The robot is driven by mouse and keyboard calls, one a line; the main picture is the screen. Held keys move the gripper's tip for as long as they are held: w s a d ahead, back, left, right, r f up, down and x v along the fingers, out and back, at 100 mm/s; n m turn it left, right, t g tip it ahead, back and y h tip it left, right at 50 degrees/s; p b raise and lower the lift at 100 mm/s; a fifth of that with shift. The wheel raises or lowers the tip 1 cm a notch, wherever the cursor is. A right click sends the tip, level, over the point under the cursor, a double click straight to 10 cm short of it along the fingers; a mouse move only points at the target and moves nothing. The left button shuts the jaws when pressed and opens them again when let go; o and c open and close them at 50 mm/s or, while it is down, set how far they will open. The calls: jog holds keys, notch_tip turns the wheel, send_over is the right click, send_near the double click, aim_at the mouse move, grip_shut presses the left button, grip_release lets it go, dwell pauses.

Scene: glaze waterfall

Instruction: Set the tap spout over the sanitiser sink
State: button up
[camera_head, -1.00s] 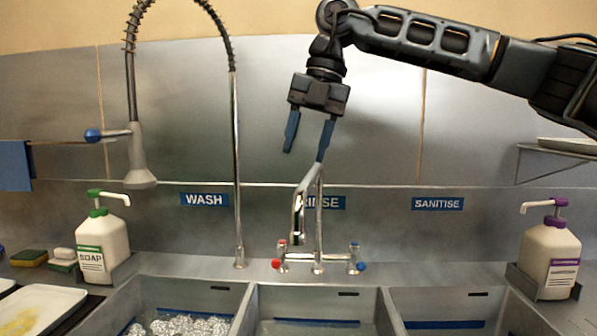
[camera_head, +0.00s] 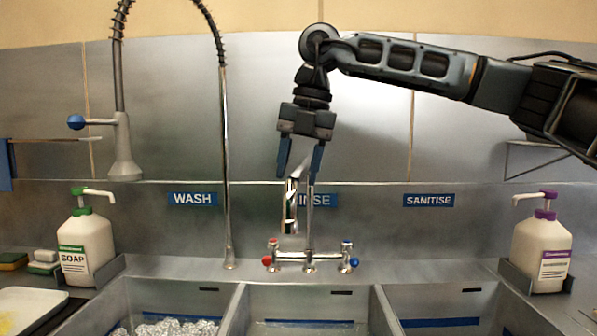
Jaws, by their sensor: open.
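The chrome tap spout (camera_head: 291,208) rises from the mixer tap (camera_head: 309,256) behind the middle sink, and its outlet hangs down just left of the riser. The sanitiser sink (camera_head: 440,322) is the right-hand basin, under the blue SANITISE label (camera_head: 429,200). My gripper (camera_head: 298,179) points down with its two blue fingers apart. In the picture the top of the spout lies between the fingertips, with the right finger close to the riser. I cannot tell whether either finger touches the spout.
A tall spring hose with spray head (camera_head: 124,150) stands at the left. A soap bottle (camera_head: 86,245) stands left and a purple-topped sanitiser bottle (camera_head: 541,250) right. The wash sink (camera_head: 150,300) holds suds.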

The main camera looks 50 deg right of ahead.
jog(key=shift+c, duration=0.4)
grip_shut()
